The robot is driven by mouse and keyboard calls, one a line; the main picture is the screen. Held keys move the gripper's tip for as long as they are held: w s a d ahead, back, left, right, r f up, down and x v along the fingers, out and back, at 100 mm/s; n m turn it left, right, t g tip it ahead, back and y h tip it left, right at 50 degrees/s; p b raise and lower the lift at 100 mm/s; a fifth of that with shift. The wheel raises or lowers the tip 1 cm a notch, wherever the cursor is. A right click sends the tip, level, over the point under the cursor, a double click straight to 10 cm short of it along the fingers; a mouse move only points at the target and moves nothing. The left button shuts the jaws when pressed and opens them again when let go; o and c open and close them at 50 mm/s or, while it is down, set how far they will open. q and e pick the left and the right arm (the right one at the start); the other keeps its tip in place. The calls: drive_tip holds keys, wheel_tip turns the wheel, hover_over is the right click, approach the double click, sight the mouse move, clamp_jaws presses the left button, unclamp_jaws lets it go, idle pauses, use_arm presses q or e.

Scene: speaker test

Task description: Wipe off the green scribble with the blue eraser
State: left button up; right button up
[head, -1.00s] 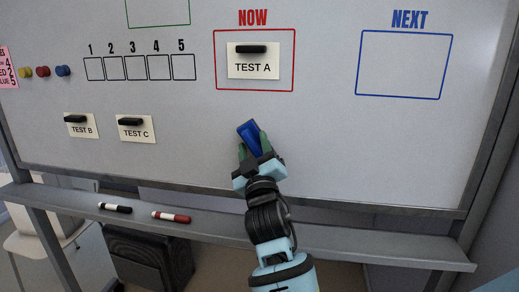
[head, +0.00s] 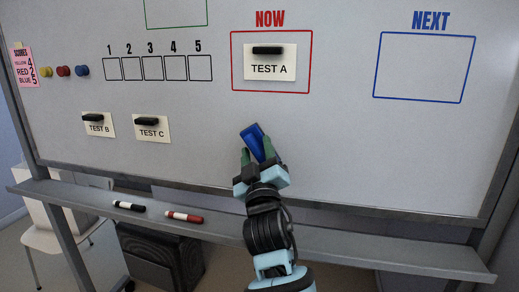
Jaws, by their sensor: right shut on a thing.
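The blue eraser (head: 253,139) is in my right gripper (head: 259,158), tilted, in front of the lower middle of the whiteboard (head: 340,150). The gripper's green-tipped fingers are shut on it from both sides. I cannot tell whether the eraser touches the board. No green scribble shows in view. The only green marking is part of a green outlined frame (head: 178,26) at the top edge, cut off by the picture. My left gripper is not in view.
The board holds a TEST A card (head: 270,69), a TEST B card (head: 98,125) and a TEST C card (head: 151,130), each under a black clip. A black marker (head: 129,206) and a red marker (head: 184,217) lie on the ledge (head: 330,246). The lower right board is bare.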

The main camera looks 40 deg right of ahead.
drive_tip(key=shift+s+a, duration=1.15)
drive_tip(key=shift+a, duration=0.2)
